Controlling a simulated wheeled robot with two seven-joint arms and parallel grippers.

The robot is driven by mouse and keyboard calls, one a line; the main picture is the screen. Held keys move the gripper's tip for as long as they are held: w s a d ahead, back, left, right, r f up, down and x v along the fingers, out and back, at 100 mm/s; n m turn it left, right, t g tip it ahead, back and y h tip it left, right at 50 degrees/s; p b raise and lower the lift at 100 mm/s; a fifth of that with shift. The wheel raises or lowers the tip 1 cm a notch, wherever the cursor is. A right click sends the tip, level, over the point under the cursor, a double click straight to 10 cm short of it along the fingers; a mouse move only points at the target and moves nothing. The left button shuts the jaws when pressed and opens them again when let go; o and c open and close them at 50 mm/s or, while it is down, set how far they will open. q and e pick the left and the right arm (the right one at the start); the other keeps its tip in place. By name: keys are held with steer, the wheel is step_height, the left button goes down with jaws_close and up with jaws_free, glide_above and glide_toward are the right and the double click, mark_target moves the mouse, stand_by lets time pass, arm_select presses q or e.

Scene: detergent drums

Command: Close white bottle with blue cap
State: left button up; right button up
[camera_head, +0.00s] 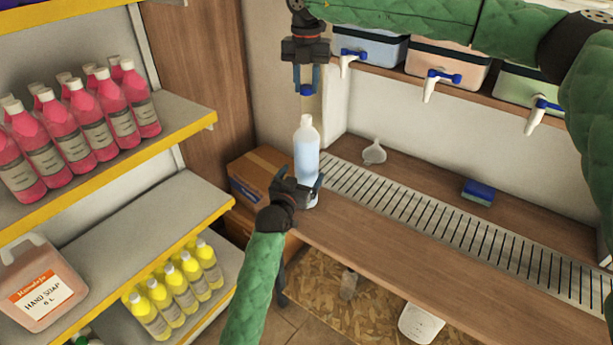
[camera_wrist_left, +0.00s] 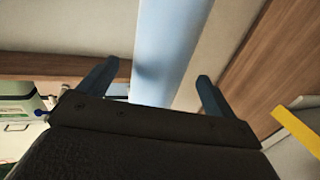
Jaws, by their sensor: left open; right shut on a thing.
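A white bottle (camera_head: 307,147) with pale blue contents stands upright at the left end of the counter. Its neck shows no cap. My right gripper (camera_head: 306,88) is above the bottle, shut on a small blue cap (camera_head: 307,91), with a gap between the cap and the bottle's mouth. My left gripper (camera_head: 300,187) is at the bottle's lower part, open. In the left wrist view the bottle (camera_wrist_left: 165,60) stands between the two spread fingers of the left gripper (camera_wrist_left: 158,85). Whether either finger touches it, I cannot tell.
A metal drain grate (camera_head: 430,215) runs along the counter. A funnel (camera_head: 374,152) and a blue sponge (camera_head: 478,191) lie behind it. Drums with taps (camera_head: 447,65) stand on the shelf above. Shelves with pink bottles (camera_head: 95,115) are at left. A cardboard box (camera_head: 258,178) is beside the counter.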

arm_select(q)
steer(key=shift+x, duration=3)
steer(key=c, duration=1.5)
steer(key=shift+o, duration=0.2)
arm_select(e)
glide_above(306, 127)
steer(key=w, duration=0.1)
steer(key=shift+f, duration=2.45)
steer(key=shift+f, duration=0.1)
steer(key=shift+f, duration=0.8)
steer(key=shift+f, duration=0.55)
